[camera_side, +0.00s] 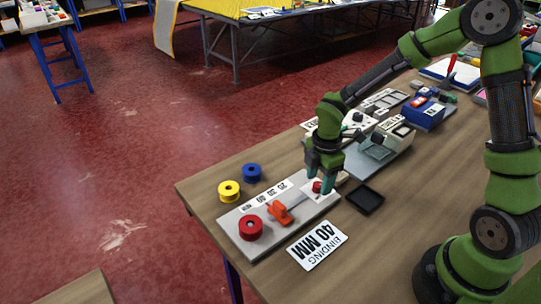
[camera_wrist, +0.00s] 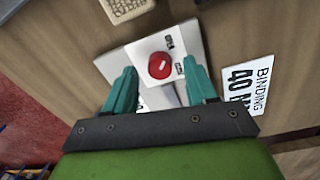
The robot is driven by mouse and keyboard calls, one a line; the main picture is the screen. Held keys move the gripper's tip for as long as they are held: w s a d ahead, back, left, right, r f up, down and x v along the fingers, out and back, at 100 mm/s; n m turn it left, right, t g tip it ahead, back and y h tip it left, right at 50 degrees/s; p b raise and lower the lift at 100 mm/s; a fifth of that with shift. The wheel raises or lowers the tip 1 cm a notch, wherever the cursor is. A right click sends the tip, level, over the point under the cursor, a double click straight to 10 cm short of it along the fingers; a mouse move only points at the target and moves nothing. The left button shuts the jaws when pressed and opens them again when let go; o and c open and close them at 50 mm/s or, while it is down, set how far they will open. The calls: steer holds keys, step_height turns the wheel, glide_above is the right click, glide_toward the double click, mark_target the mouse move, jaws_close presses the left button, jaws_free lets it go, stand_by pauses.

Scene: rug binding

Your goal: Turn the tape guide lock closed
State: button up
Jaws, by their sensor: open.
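The tape guide lock is a red round knob (camera_wrist: 160,65) with a pale line across its top, on a white label plate with small black lettering. In the side view the red knob (camera_side: 318,186) sits at the right end of the grey guide board (camera_side: 237,222). My gripper (camera_wrist: 161,92) is open, with its teal fingers on either side of the knob in the wrist view and apart from it. In the side view my gripper (camera_side: 322,178) points down over the knob. The fingers partly hide the plate. An orange slider (camera_side: 279,212) stands on the board.
Red (camera_side: 250,228), yellow (camera_side: 229,191) and blue (camera_side: 252,173) rolls are at the board's left part and behind it. A "BINDING 40 MM" card (camera_side: 318,245) lies in front. A black tray (camera_side: 365,199) and a grey-green machine (camera_side: 384,146) are to the right.

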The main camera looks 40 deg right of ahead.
steer(key=shift+f, duration=0.6)
jaws_close()
